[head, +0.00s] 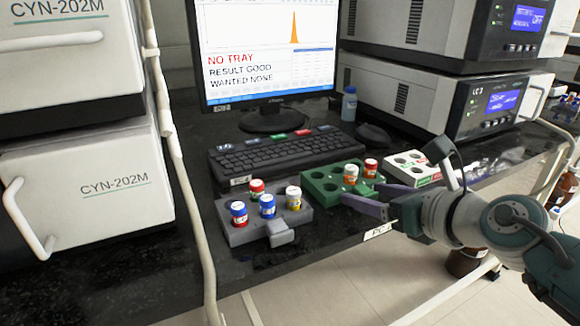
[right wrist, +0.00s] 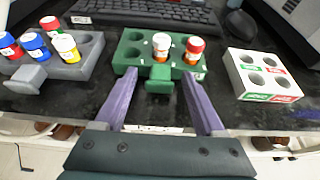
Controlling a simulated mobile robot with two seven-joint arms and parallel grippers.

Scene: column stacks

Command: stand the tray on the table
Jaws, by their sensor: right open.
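My right gripper (head: 362,194) is open at the front of the green tray. In the right wrist view its purple fingers (right wrist: 160,76) lie either side of the green tray's front handle (right wrist: 160,84), with gaps visible. My left gripper is out of view.
A keyboard (head: 275,150) and a monitor (head: 268,60) reading "NO TRAY" stand behind the trays. A mouse (head: 373,135) and a small bottle (head: 349,104) are near. Stacked instruments (head: 440,95) flank the right, others (head: 80,190) the left. The table's front edge is close.

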